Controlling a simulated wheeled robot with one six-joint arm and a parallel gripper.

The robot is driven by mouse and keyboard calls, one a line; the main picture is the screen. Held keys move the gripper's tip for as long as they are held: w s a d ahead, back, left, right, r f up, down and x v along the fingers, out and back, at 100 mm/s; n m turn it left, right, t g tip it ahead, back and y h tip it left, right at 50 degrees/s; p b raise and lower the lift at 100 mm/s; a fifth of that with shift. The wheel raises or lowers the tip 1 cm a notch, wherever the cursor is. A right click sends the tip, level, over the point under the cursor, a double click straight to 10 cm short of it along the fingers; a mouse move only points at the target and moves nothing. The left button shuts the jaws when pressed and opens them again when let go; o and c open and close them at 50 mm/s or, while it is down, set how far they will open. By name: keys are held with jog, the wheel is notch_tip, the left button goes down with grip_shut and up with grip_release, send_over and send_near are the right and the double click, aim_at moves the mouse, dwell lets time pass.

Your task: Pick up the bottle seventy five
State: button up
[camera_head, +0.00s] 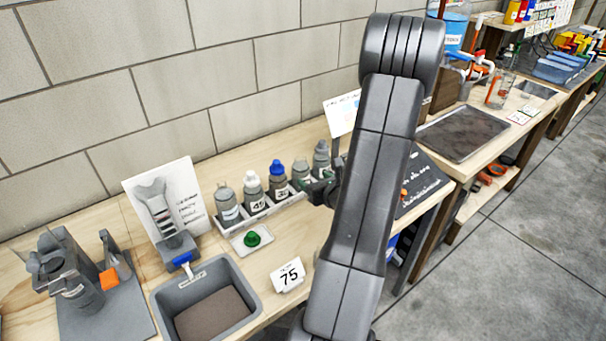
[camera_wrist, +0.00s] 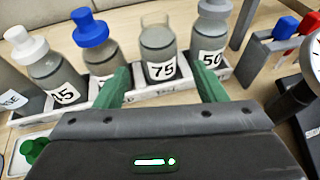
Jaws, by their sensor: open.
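The bottle seventy five (camera_wrist: 160,52) is grey, without a visible cap, with a "75" label facing my wrist camera. It stands upright in a white rack (camera_wrist: 146,97), between a blue-capped bottle (camera_wrist: 96,40) and the grey-capped bottle 50 (camera_wrist: 208,45). My gripper (camera_wrist: 164,78) is open, its green fingers on either side of the lower part of the bottle in the picture. Whether they touch it or are still in front of it, I cannot tell. In the head view, the bottle (camera_head: 300,167) is small and my gripper (camera_head: 320,188) is beside the rack, partly hidden by my arm.
A white-capped bottle (camera_wrist: 45,65) stands left in the rack. A green cap (camera_head: 252,239) lies on a white tray in front. A card reading 75 (camera_head: 288,275) and a grey bin (camera_head: 165,298) stand nearer. A dark board (camera_head: 425,185) lies right of my arm.

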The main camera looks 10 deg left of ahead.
aim_at(305, 173)
jog(key=p+x, duration=0.1)
jog(key=x, duration=0.5)
jog(key=shift+a, duration=0.2)
jog(key=shift+p+x, duration=1.15)
jog(key=shift+x, duration=2)
jog(key=shift+f, duration=0.15)
jog(key=c, duration=1)
jog(key=shift+c, duration=0.2)
jog(key=shift+r+b, duration=0.55)
jog(key=shift+r, duration=4.25)
jog(key=shift+d+r, duration=0.1)
jog(key=shift+r, duration=0.15)
